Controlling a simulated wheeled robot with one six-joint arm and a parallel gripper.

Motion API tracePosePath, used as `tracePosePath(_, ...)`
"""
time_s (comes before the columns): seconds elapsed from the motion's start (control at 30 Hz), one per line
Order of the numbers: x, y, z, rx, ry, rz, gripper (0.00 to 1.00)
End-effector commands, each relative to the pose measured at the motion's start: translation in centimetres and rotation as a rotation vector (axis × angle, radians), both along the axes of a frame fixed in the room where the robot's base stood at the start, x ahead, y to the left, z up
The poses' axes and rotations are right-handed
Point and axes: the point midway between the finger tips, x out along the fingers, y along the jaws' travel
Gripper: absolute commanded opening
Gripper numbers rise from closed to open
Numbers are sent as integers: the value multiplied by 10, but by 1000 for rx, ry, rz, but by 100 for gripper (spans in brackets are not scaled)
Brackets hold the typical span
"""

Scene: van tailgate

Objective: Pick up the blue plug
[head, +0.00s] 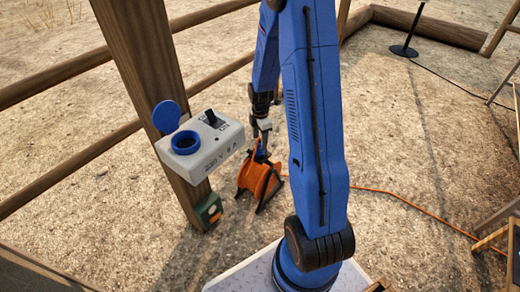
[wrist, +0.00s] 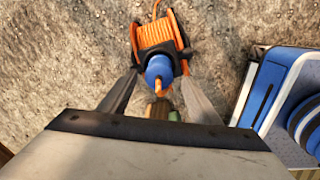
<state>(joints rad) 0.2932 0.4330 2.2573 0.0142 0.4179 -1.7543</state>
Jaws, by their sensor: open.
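The blue plug (wrist: 160,68) shows in the wrist view, in front of the orange cable reel, with an orange cable at its near end. My gripper (wrist: 158,77) is open, with one finger on each side of the plug. I cannot tell whether either finger touches it. In the head view my gripper (head: 262,138) points down just above the orange cable reel (head: 258,180), and the plug is small and mostly hidden there. The reel (wrist: 156,33) stands on the ground on a black frame.
A white box (head: 215,157) with a blue round socket (head: 185,142) and a raised blue lid (head: 166,115) is on the wooden post (head: 140,60), left of my gripper. A small green box (head: 208,211) sits low on the post. An orange cable (head: 400,196) runs right over open ground.

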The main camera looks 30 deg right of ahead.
Motion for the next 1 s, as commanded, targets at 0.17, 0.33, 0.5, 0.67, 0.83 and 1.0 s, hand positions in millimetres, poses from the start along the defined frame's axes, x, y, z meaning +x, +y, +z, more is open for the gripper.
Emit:
tracePosePath(0.17,1,-1,-22,1,4,0,57)
tracePosePath(0.33,3,-1,-41,0,2,0,57)
tracePosePath(0.5,3,-2,-44,0,0,0,57)
tracePosePath(0.67,3,-2,-44,0,0,0,43)
tracePosePath(0.83,3,-2,-44,0,0,0,10)
tracePosePath(1.0,3,-2,-43,0,0,0,10)
